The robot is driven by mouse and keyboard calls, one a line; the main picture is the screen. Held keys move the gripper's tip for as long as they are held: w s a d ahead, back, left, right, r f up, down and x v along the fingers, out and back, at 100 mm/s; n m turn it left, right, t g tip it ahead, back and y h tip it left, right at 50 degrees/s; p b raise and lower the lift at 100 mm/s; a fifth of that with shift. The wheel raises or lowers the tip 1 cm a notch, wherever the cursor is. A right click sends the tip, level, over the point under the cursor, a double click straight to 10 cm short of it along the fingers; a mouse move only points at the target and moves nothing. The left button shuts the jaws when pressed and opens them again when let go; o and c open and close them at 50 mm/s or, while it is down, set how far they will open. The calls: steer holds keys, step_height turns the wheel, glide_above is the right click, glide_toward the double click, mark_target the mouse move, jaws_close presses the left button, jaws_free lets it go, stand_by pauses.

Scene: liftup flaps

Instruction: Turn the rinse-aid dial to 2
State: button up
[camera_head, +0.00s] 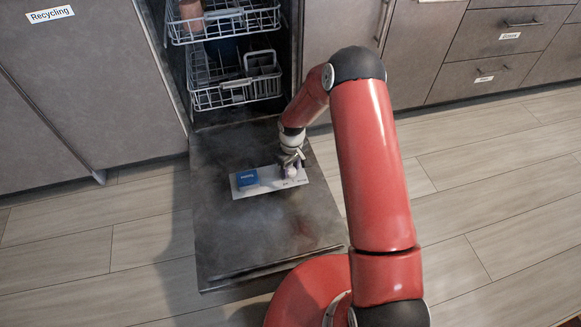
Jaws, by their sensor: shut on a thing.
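The dishwasher door (225,225) lies folded down and open, flat above the floor. A white dispenser panel (270,187) with a blue labelled lid (247,178) at its left is set in the door's inner face. The rinse-aid dial (291,172) is a small pale round part at the panel's right, partly covered by my gripper. My gripper (290,165) points down over it and is shut on the dial. The dial's numbers and its setting are too small to read.
Two wire racks (235,92) with a few dishes sit inside the dishwasher behind the door. A cabinet labelled Recycling (80,80) stands left, drawers (500,40) stand right. The wooden floor (480,200) on the right is clear.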

mark_target(291, 169)
steer(key=o, duration=1)
steer(key=shift+r, duration=0.1)
step_height(291, 169, up, 8)
steer(key=shift+w+d+f+p, duration=0.1)
steer(key=shift+f+p, duration=0.05)
steer(key=shift+p, duration=0.3)
